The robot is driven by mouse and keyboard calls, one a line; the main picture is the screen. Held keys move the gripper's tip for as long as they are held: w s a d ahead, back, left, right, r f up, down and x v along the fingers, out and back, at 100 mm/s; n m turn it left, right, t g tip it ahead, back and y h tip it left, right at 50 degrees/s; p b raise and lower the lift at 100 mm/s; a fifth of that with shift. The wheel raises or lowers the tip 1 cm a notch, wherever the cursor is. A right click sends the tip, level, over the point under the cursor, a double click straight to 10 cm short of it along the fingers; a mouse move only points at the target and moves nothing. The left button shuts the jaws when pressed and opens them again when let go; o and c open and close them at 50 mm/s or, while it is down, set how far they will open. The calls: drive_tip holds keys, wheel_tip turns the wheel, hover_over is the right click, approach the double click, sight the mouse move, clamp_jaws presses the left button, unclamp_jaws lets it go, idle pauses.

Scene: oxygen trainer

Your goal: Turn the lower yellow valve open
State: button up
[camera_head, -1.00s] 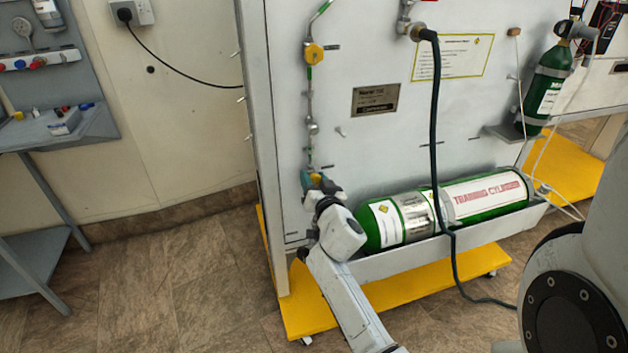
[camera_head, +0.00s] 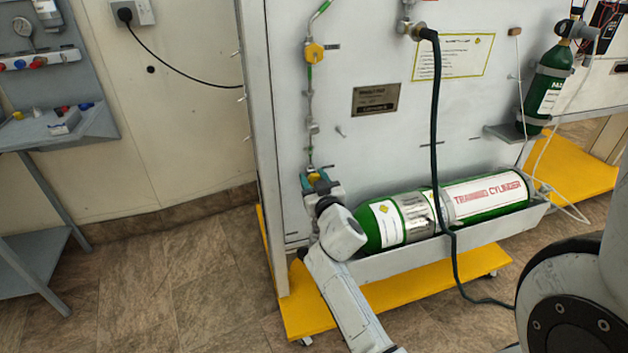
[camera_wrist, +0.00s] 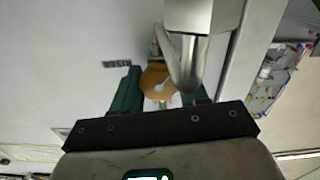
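The lower yellow valve (camera_head: 314,177) sits low on the left of the grey panel, at the bottom of a thin vertical pipe run, and my gripper (camera_head: 316,182) largely covers it. In the wrist view, the yellow valve body (camera_wrist: 155,80) shows between the two green fingers of my gripper (camera_wrist: 163,95). The left finger is close beside the yellow body; a gap shows towards the right finger. A grey metal part crosses in front on the right, so contact with the valve is unclear. The valve's handle position cannot be made out.
An upper yellow valve (camera_head: 314,53) sits above on the same pipe. A green training cylinder (camera_head: 480,197) lies in a tray close right of my gripper. A black hose (camera_head: 435,130) hangs across the panel. The yellow base (camera_head: 400,290) juts out below.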

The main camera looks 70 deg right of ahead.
drive_tip(key=o, duration=0.4)
drive_tip(key=shift+a, duration=0.1)
drive_tip(key=v, duration=1)
drive_tip(key=shift+s+a, duration=0.2)
drive_tip(key=shift+a, duration=0.05)
